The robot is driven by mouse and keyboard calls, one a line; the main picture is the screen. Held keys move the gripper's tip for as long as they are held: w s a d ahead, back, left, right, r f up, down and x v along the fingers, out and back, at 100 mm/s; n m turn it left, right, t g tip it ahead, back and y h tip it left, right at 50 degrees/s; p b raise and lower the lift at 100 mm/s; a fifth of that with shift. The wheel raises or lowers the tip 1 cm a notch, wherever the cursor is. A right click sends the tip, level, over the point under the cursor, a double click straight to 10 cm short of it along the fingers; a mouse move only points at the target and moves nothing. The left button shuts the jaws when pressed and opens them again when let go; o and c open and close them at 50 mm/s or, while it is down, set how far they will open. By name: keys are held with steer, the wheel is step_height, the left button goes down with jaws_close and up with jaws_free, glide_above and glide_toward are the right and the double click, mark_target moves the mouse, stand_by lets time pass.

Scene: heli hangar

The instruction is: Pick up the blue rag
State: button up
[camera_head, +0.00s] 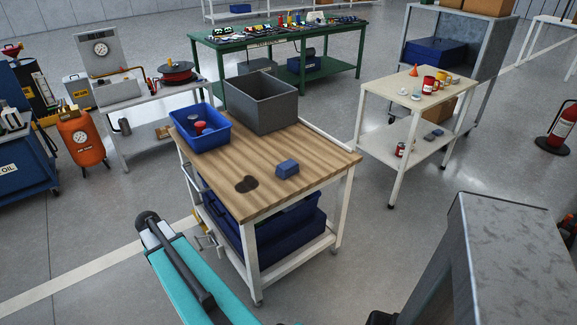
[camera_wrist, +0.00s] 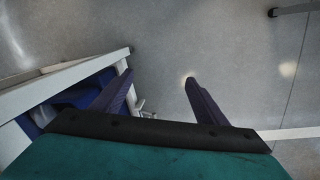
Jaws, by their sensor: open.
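The blue rag (camera_head: 287,168) appears as a small folded blue block on the wooden top of the workbench (camera_head: 225,190), near its front right part. The rag is not in the wrist view. In the head view I cannot make out my fingers.
A blue bin (camera_head: 200,140) with red items and a grey bin (camera_head: 262,110) stand at the back of the bench top. Blue crates (camera_head: 290,222) sit on its lower shelf. A white cart (camera_head: 385,95) stands to the right. The bench top around the rag is clear.

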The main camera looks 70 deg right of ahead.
steer(key=d+r+m+h+p, duration=0.1)
steer(key=d+r+m, duration=0.3)
steer(key=d+r, duration=0.9)
step_height(320, 180, up, 17)
steer(key=m+h+p, duration=0.1)
steer(key=m+h, duration=0.1)
steer(key=m, duration=0.7)
glide_above(288, 164)
steer(key=w+a, duration=0.2)
steer(key=a, duration=0.3)
steer(key=shift+w+d+r+g, duration=0.1)
steer(key=shift+w+d+g, duration=0.1)
steer(key=shift+g, duration=0.1)
steer(key=shift+p+x, duration=0.7)
steer(key=shift+x, duration=3.65)
steer(key=shift+a, duration=0.1)
